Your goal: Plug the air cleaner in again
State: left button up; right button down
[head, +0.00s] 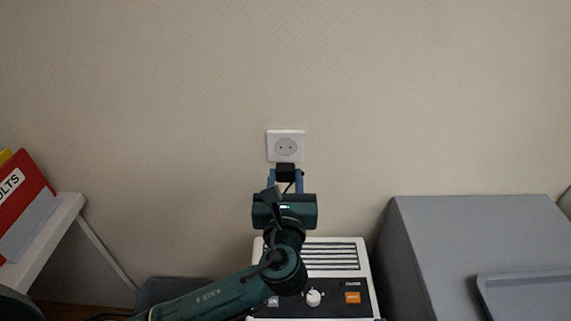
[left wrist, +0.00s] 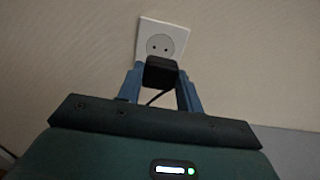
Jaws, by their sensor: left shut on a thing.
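A white wall socket (head: 286,146) with two holes is on the wall in the middle of the head view. It also shows at the top of the left wrist view (left wrist: 163,42), with its holes uncovered. My left gripper (head: 286,176) is shut on a black plug (left wrist: 160,72), held between its blue fingers. The plug is just below the holes in both views; its gap from the wall is hard to tell, and its pins are hidden. A dark cord (left wrist: 157,97) hangs from the plug. The white air cleaner (head: 330,250) stands below, behind my left arm. My right gripper is not seen.
A grey box-like cabinet (head: 470,225) stands on the right, with a grey tray (head: 530,290) in front of it. A white shelf (head: 62,215) with a red binder (head: 28,190) is at the left. The wall around the socket is clear.

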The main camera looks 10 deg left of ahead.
aim_at(285, 166)
pick_arm(q)
jog(key=shift+s+r, duration=0.1)
jog(key=shift+s, duration=0.1)
jog(key=shift+w+b, duration=0.35)
jog(key=shift+w, duration=0.2)
jog(key=shift+w+a+b, duration=0.25)
jog(key=shift+w+b, duration=0.15)
jog(key=shift+w, duration=0.8)
jog(key=shift+w+a+b, duration=0.2)
jog(key=shift+w+b, duration=0.3)
jog(key=shift+w, duration=0.15)
jog(key=shift+w+a, duration=0.1)
jog(key=shift+w, duration=0.4)
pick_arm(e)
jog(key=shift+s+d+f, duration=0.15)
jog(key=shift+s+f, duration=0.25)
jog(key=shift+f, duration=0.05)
pick_arm(q)
jog(key=shift+r, duration=0.1)
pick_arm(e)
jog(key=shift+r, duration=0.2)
pick_arm(q)
jog(key=shift+p, duration=0.3)
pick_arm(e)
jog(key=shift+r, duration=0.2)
